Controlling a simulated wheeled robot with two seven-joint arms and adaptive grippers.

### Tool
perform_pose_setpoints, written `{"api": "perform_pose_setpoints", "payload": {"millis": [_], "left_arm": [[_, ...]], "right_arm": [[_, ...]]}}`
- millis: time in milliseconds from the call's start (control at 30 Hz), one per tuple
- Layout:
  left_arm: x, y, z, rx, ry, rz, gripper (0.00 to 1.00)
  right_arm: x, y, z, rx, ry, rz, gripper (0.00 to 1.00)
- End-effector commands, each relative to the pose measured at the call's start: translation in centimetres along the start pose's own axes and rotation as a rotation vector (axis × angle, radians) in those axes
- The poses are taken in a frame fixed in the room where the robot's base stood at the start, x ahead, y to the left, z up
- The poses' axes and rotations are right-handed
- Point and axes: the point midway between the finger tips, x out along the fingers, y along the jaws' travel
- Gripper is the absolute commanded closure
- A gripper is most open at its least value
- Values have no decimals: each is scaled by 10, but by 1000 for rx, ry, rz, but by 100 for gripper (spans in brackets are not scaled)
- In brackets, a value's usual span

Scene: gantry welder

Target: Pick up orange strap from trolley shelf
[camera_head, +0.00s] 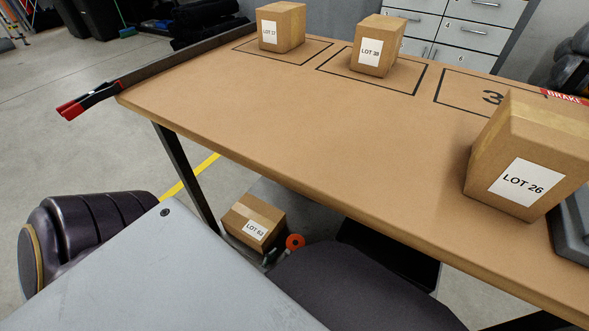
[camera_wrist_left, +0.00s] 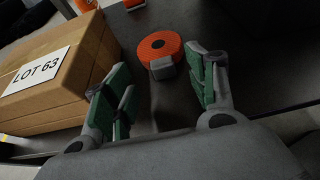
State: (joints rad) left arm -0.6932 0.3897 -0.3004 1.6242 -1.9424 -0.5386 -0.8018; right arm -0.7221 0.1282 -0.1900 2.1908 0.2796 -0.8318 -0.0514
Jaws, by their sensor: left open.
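The orange strap (camera_wrist_left: 160,46) is a flat round roll with a grey buckle (camera_wrist_left: 162,68) at its near side. It lies on the dark shelf (camera_wrist_left: 245,75), and in the head view it shows as a small orange disc (camera_head: 295,241) under the table. My left gripper (camera_wrist_left: 158,66) is open, its green-padded fingers on either side of the strap's near end. The roll is just ahead of and between the fingertips, and I see no grip on it. In the head view this gripper (camera_head: 279,253) is small and partly hidden. My right gripper is not in view.
A LOT 63 carton (camera_wrist_left: 55,75) stands close left of the left gripper. Other orange items (camera_wrist_left: 84,5) lie farther back. The tabletop (camera_head: 280,130) overhangs the shelf, with a table leg (camera_head: 185,175) at left. Cartons, including LOT 26 (camera_head: 520,175), stand on top.

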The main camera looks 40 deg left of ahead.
Motion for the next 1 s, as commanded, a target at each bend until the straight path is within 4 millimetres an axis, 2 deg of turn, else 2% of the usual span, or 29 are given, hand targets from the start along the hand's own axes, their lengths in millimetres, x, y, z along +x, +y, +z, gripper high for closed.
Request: {"api": "perform_pose_setpoints", "payload": {"millis": [433, 1000], "left_arm": [[5, 0, 0, 0, -1, 1, 43], [49, 0, -3, 0, 1, 1, 43]], "right_arm": [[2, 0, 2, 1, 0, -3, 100], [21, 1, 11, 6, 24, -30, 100]]}}
